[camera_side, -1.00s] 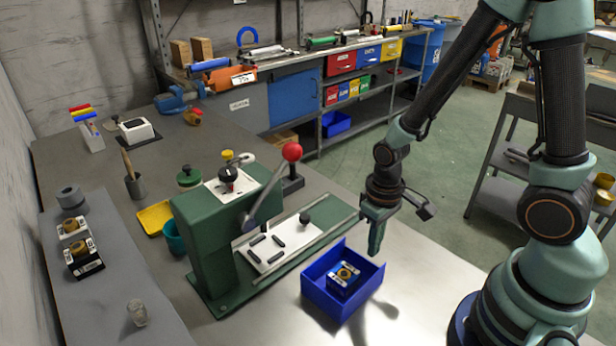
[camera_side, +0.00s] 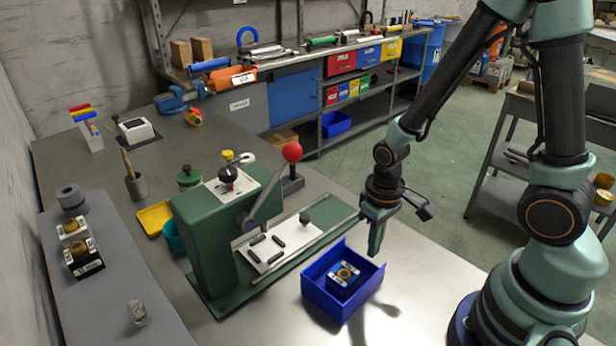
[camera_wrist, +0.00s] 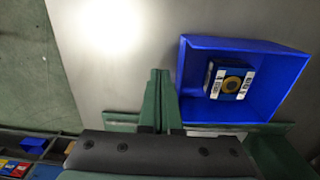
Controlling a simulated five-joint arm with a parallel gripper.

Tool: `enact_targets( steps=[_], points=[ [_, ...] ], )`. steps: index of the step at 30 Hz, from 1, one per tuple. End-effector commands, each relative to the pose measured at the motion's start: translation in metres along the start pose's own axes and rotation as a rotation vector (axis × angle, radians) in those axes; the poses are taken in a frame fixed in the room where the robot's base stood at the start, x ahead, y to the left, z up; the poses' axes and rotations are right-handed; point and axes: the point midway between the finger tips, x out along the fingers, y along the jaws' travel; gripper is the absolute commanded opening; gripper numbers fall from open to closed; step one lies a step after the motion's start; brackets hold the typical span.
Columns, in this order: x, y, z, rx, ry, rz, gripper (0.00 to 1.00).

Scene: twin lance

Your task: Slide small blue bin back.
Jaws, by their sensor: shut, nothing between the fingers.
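The small blue bin (camera_side: 330,301) stands on the metal bench top, just in front of the green press. It is open at the top, and a small block with a yellow-brown ring (camera_side: 345,275) lies inside it. In the wrist view the bin (camera_wrist: 285,65) is right of centre, with the block (camera_wrist: 231,80) near its left wall. In the wrist view my gripper (camera_wrist: 158,85) shows just left of the bin. I cannot tell whether the fingers touch the bin wall.
The green press (camera_side: 205,250) with its red-knobbed lever and white plate (camera_side: 266,248) stands close to the left of the bin. A yellow tray (camera_side: 155,217) and a teal cup (camera_side: 174,237) lie beyond the press. Bare bench top lies right of the bin.

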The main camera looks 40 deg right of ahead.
Motion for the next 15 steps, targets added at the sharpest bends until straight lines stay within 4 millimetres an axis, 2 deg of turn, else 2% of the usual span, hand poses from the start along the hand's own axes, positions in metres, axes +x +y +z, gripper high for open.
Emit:
enact_targets(
  steps=[15],
  points=[
    [0.011, 0.0, 0.0, 0.0, 0.0, 0.0, 0.0]
  ],
)
